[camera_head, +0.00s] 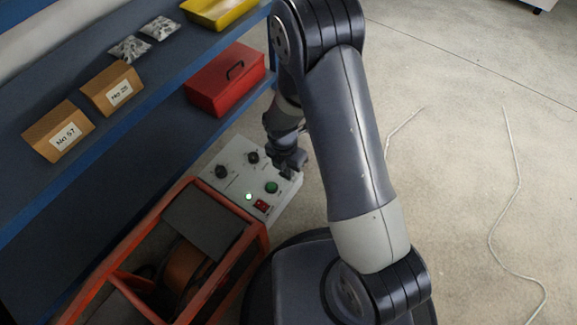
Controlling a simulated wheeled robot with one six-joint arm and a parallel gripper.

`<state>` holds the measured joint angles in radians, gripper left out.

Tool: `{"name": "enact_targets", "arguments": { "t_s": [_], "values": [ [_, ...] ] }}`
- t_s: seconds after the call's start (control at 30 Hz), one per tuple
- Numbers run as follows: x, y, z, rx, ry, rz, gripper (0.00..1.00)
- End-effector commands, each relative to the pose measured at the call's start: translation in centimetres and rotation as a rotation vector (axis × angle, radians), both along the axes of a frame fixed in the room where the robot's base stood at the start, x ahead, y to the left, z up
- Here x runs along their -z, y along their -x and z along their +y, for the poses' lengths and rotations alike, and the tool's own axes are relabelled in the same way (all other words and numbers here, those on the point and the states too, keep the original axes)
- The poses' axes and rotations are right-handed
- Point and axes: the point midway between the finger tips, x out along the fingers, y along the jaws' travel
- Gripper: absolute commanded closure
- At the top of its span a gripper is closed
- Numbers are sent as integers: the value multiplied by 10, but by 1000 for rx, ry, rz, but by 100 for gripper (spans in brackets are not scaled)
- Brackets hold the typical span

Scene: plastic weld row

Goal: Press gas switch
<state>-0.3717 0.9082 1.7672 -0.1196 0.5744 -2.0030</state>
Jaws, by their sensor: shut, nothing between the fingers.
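A light grey control panel (234,168) sits at the end of an orange-framed machine (262,240). Labels are too small to read, so I cannot tell which control is the gas switch. My gripper (289,171) is shut and empty, pointing down over the panel's upper right edge, just above and right of the green button. It hides part of that edge; contact with the panel cannot be told.
A blue shelf at left holds brown boxes (58,131), small bags (129,48) and a yellow tray (220,12). A red toolbox (226,80) stands on its lower level, close to my arm. White cables (492,238) lie on the open floor at right.

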Motion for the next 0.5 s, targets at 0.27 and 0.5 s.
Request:
{"name": "enact_targets", "arguments": {
  "t_s": [0.27,0.5],
  "values": [
    [5,2,-2,0,0,2,100],
    [5,1,-1,0,-1,2,100]
  ]
}}
